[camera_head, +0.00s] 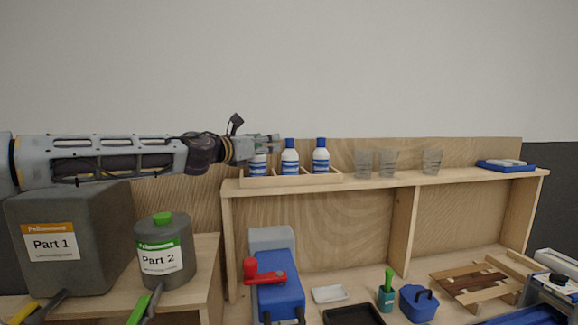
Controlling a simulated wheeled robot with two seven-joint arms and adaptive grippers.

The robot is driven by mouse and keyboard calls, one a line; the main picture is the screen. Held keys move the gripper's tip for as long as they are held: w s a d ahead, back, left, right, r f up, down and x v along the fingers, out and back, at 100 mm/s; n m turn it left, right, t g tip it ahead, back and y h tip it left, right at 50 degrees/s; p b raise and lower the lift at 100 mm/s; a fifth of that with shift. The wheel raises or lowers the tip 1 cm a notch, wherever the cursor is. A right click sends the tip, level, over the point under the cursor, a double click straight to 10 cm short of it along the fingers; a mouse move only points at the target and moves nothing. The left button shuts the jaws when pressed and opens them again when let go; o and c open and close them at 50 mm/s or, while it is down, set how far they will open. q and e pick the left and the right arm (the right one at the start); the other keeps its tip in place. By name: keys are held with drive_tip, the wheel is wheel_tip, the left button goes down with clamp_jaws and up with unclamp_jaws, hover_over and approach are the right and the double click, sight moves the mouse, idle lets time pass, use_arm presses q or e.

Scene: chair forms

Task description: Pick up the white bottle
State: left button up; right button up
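Three white bottles with blue caps and blue label bands stand upright in a row in a wooden tray (310,180) on the upper shelf: a left one (258,166), a middle one (290,158) and a right one (320,157). My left arm reaches in from the left, level with the bottle tops. My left gripper (268,144) is at the left bottle's top and hides its cap. Whether the fingers touch it or are closed around it is not clear. My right gripper is not in view.
Clear cups (388,163) and a blue tray (505,166) stand farther right on the shelf (460,178). A grey Part 1 container (75,265) and a Part 2 canister (165,250) stand below my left arm. A blue and red device (278,285) is on the lower bench.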

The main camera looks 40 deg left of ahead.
use_arm(q)
drive_tip(key=p, duration=0.2)
approach(287, 139)
drive_tip(key=shift+w, duration=1.5)
drive_tip(key=shift+w+a, duration=0.15)
drive_tip(key=shift+w, duration=0.7)
drive_tip(key=shift+w+a, duration=0.15)
drive_tip(key=shift+w, duration=0.7)
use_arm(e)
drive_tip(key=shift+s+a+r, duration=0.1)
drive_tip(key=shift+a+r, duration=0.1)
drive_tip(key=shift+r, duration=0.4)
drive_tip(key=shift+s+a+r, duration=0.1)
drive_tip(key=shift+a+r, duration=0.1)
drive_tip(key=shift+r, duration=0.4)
use_arm(q)
drive_tip(key=shift+w+r+p, duration=0.1)
drive_tip(key=shift+w+p, duration=0.1)
drive_tip(key=shift+p, duration=0.1)
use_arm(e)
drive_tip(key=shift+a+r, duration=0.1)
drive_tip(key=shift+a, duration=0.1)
